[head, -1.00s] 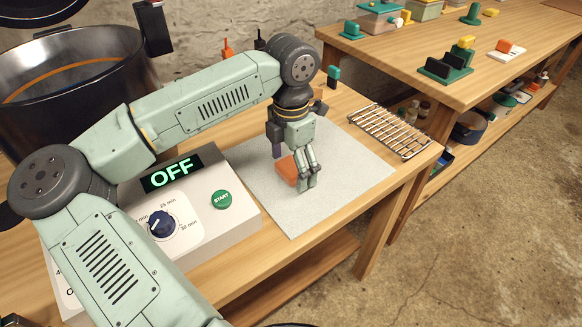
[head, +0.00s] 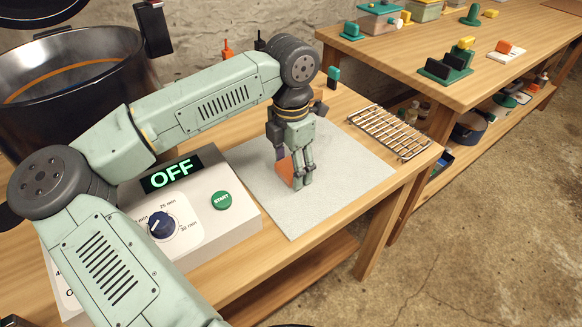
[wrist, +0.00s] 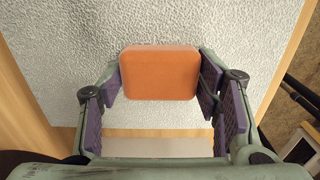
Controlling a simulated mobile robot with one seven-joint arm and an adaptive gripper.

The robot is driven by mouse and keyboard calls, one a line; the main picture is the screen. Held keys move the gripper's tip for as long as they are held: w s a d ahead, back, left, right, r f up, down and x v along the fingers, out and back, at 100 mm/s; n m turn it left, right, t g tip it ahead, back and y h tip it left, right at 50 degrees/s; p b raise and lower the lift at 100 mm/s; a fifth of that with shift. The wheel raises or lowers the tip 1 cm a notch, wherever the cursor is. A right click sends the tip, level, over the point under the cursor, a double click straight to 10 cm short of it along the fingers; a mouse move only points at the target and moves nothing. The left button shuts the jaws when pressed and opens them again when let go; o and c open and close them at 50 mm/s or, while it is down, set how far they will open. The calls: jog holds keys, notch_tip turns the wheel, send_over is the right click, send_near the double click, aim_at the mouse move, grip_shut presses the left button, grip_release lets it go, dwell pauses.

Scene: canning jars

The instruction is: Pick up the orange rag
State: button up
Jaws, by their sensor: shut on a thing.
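The orange rag (head: 285,171) looks like a thick folded pad with rounded corners. It is at the grey-white mat (head: 345,179) on the near table, and my gripper's fingers partly cover it in the head view. In the wrist view the rag (wrist: 160,73) sits between the purple finger pads, broad face toward the camera. My gripper (head: 294,185) points down over the mat and is shut on the rag, one finger at each side. I cannot tell whether the rag is clear of the mat.
A control box (head: 190,208) reading OFF, with a dial and green START button, stands left of the mat. A large dark pot (head: 70,80) is at the back left. A wire rack (head: 390,131) lies right of the mat. A second table (head: 400,58) holds several small objects.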

jog(key=shift+r, duration=0.15)
notch_tip(320, 180, up, 28)
jog(key=p, duration=0.1)
